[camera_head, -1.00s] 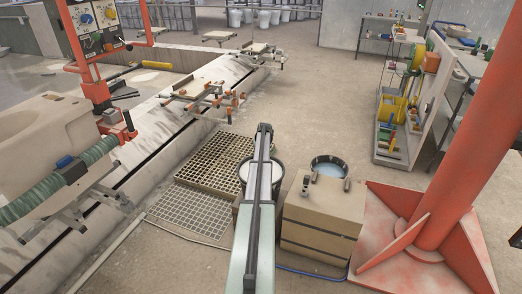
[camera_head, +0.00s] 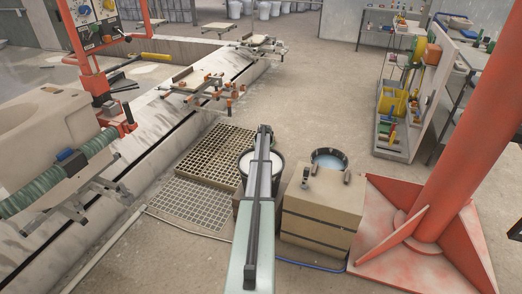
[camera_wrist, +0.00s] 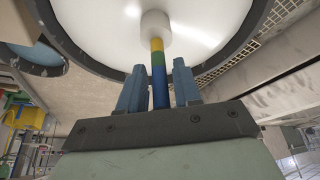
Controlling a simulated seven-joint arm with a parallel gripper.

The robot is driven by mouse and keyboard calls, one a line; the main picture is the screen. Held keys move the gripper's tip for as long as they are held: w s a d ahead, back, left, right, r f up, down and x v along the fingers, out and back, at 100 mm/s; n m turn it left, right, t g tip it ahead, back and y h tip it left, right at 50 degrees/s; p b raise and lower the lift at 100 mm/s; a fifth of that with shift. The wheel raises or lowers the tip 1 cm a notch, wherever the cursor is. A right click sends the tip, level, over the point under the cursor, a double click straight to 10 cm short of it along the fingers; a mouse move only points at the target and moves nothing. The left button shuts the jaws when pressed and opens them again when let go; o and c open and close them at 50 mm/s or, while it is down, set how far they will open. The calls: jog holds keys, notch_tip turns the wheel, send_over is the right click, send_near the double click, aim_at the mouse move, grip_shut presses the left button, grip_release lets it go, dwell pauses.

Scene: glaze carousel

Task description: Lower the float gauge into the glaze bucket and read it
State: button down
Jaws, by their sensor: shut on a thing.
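In the wrist view, the float gauge (camera_wrist: 158,62) is a thin rod with yellow, green and blue bands and a white cylindrical float at its far end. My gripper (camera_wrist: 158,80) has its two blue fingers shut on the rod, one on each side. The glaze bucket (camera_wrist: 230,62) has a dark rim and white glaze inside. The float shows against the white glaze; I cannot tell whether it touches the surface. In the head view, the bucket (camera_head: 278,178) is partly covered by my arm, and the fingers and gauge are hidden.
Floor grating (camera_head: 190,205) lies to the left. A red column (camera_head: 440,200) with a wide foot stands at right. The floor beyond the bucket is clear.

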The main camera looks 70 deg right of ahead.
jog(key=shift+f, duration=3.45)
jog(key=c, duration=0.7)
grip_release()
jog(key=v, duration=1.3)
jog(key=shift+r, duration=0.4)
